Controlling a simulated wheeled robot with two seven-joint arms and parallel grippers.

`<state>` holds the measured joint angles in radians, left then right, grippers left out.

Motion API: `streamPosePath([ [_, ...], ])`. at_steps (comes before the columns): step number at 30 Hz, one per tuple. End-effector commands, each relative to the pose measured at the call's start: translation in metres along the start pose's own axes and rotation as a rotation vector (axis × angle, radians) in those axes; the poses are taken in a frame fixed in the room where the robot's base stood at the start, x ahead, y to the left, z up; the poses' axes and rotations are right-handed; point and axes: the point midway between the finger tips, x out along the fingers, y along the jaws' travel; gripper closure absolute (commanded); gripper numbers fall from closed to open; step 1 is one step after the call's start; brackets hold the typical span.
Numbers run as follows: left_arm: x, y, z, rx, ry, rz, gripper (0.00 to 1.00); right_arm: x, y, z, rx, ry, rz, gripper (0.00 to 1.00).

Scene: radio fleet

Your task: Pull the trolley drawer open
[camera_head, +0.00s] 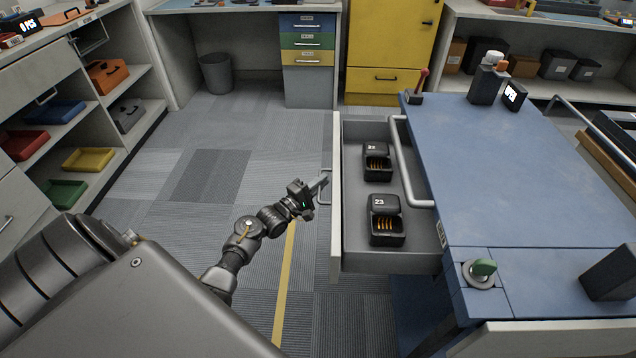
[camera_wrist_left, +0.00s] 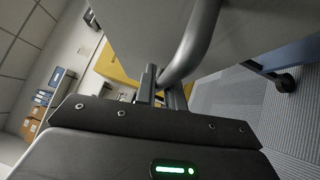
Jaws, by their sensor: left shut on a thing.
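The trolley (camera_head: 530,170) with a blue top stands at the right in the head view. Its grey drawer (camera_head: 353,205) sticks out to the left of the top, open, with its inside showing. My left gripper (camera_head: 319,184) is shut on the drawer handle (camera_head: 326,196) on the outer side of the front panel. In the left wrist view the bent handle bar (camera_wrist_left: 195,45) runs into the fingers (camera_wrist_left: 163,88). My right gripper is not in view.
A rail (camera_head: 402,165) runs along the trolley's edge above the drawer. Shelves with coloured trays (camera_head: 90,159) stand at the left. The floor (camera_head: 205,175) left of the drawer is clear.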

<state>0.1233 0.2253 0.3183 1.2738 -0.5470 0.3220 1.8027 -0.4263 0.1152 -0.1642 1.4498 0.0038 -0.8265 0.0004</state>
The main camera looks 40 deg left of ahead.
Motion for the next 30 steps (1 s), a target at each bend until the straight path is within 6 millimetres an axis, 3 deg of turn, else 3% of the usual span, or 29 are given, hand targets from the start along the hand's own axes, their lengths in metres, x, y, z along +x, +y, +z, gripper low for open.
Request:
streamPosePath([
  [6,-0.003,-0.005,0.004,-0.006,-0.008,-0.009,1.00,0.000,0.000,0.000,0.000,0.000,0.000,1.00],
  [7,-0.003,-0.005,0.004,-0.006,-0.008,-0.009,0.88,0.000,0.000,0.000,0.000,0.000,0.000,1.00],
  [12,-0.002,-0.004,0.003,-0.005,-0.005,-0.007,0.67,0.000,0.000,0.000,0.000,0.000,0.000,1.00],
  [23,-0.008,-0.002,0.001,-0.002,-0.001,-0.004,0.67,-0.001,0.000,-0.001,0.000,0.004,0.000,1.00],
  [30,-0.051,-0.002,0.001,-0.002,0.000,-0.007,0.67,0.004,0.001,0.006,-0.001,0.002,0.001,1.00],
])
